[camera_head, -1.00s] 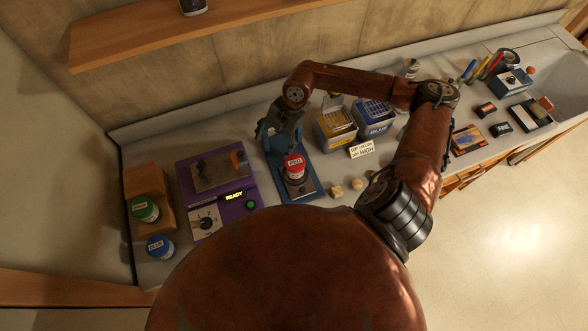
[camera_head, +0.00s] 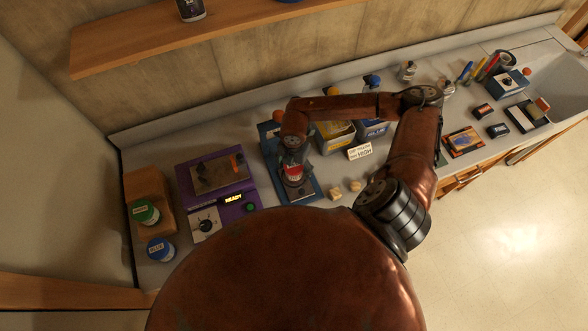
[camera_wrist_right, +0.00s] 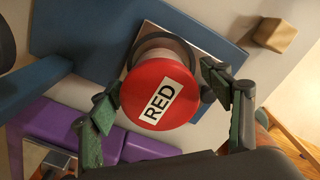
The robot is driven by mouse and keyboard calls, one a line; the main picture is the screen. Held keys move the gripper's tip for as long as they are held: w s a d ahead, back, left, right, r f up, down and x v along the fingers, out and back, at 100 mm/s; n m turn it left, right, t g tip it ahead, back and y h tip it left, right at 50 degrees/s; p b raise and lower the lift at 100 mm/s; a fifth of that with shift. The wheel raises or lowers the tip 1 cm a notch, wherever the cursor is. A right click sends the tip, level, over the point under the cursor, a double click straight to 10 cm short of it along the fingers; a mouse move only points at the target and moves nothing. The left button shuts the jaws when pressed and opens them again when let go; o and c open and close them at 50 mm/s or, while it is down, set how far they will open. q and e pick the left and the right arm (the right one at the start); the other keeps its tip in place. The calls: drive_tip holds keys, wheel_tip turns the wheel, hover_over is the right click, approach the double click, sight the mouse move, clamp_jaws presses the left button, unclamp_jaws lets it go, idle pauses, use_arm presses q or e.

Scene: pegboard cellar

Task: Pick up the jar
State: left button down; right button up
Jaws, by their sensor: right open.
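The jar with a red lid (camera_head: 293,172) marked RED stands on a blue-based device (camera_head: 302,194) in the head view. In the right wrist view its red lid (camera_wrist_right: 160,95) fills the middle, with the label readable. My right gripper (camera_head: 293,165) is directly over the jar, and its wrist hides part of it. In the wrist view the open green fingers (camera_wrist_right: 168,104) are on both sides of the lid, the right fingertip close to the rim. I cannot tell if they touch it. My left gripper is not in view.
A purple device (camera_head: 235,170) with a READY display is left of the jar. Jars with green (camera_head: 145,212) and blue (camera_head: 160,249) lids stand further left. Small tan blocks (camera_head: 345,190) lie to the right. Yellow and blue boxes (camera_head: 337,136) and a sign (camera_head: 360,150) are behind.

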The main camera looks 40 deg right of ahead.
drive_tip(key=shift+c, duration=0.5)
drive_tip(key=c, duration=1.5)
drive_tip(key=shift+o, duration=0.2)
drive_tip(key=shift+r, duration=0.1)
